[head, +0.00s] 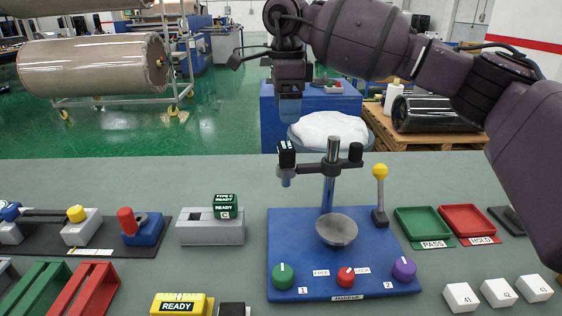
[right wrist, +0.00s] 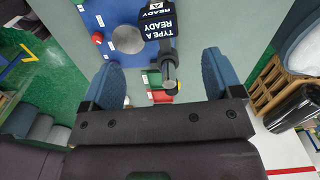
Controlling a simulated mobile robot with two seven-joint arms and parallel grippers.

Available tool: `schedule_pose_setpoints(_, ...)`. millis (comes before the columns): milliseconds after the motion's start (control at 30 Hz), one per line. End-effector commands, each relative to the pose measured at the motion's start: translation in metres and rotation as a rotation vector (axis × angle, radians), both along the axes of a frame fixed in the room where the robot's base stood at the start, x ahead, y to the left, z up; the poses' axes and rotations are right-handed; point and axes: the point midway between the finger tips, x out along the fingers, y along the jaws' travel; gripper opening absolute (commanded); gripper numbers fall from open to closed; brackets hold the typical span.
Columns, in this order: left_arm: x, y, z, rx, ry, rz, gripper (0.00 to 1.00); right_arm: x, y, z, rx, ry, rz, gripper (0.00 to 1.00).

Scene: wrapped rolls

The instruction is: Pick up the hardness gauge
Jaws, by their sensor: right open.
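The hardness gauge appears to be the black head marked TYPE A READY (right wrist: 158,28), at the left end of the stand's crossbar in the head view (head: 286,160). Its stand has a blue base (head: 290,240), a grey column (head: 329,190) and a round grey plate (head: 337,230). My right gripper (head: 290,106) is open and empty, pointing down above and behind the stand. In the right wrist view its two blue fingers (right wrist: 162,64) are spread wide, with the gauge head beyond and between their tips, apart from both. My left gripper is out of view.
A green TYPE C block (head: 226,206) sits on a grey holder to the left. A yellow-knobbed lever (head: 380,190), green PASS tray (head: 423,225) and red HOLD tray (head: 466,222) stand right. White numbered blocks (head: 497,292) lie at front right. The table's back left is clear.

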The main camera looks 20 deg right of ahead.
Motion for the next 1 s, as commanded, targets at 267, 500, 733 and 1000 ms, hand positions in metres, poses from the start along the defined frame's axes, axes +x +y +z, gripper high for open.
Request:
schedule_pose_setpoints(267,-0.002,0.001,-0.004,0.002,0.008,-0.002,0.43,-0.001,0.000,-0.032,-0.001,0.001,0.000,0.85)
schedule_pose_setpoints(500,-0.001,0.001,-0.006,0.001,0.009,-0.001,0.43,-0.001,0.000,-0.053,0.000,-0.002,0.000,0.85)
schedule_pose_setpoints(733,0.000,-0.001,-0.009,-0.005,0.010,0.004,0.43,0.000,0.000,-0.075,0.001,0.001,0.000,0.85)
schedule_pose_setpoints(1000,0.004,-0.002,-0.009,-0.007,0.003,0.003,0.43,0.000,0.000,-0.104,0.000,-0.001,0.000,0.85)
